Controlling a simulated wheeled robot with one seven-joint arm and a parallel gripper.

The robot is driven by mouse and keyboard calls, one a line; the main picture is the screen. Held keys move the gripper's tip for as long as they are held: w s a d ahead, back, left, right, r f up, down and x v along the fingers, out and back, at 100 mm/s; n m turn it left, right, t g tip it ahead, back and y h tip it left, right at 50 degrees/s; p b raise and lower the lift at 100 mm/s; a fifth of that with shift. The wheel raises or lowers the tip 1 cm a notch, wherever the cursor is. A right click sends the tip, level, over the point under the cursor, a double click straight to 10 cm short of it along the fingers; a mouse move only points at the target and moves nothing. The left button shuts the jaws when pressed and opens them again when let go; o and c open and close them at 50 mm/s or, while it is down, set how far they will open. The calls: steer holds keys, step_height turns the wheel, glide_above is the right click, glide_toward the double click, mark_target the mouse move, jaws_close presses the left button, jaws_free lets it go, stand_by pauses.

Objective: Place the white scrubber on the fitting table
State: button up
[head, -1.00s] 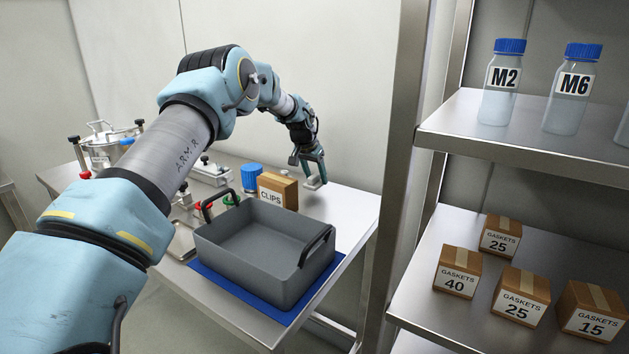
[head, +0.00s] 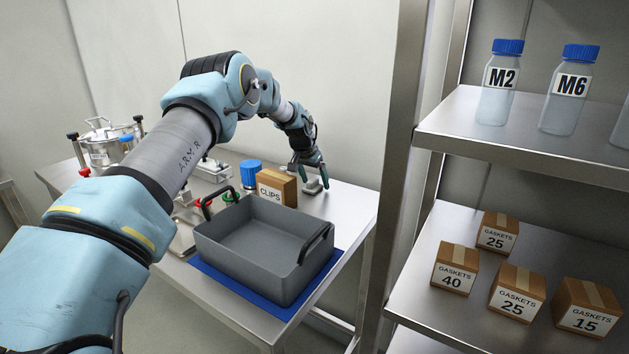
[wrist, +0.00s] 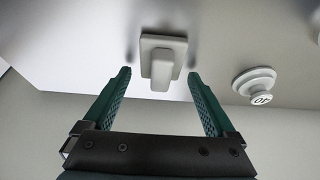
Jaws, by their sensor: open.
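The white scrubber (wrist: 163,50), a pale square plate with a raised block handle, sits on the steel table (head: 345,205). In the head view it is a small pale shape (head: 313,186), partly hidden by my fingers. My gripper (wrist: 160,78) is open, with its teal fingers on either side of the handle and a gap visible on both sides. In the head view my gripper (head: 312,178) is low over the table's back right part. I cannot tell from any label whether this table is the fitting table.
A grey bin (head: 265,245) stands on a blue mat (head: 250,300) in front. A CLIPS box (head: 275,187) and a blue-capped jar (head: 250,175) stand left of my gripper. A round white labelled piece (wrist: 256,85) is right of the scrubber. A shelf post (head: 395,180) rises to the right.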

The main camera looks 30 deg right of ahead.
steer(key=b+v, duration=0.3)
steer(key=v, duration=0.9)
steer(key=shift+b, duration=0.4)
steer(key=shift+r, duration=0.1)
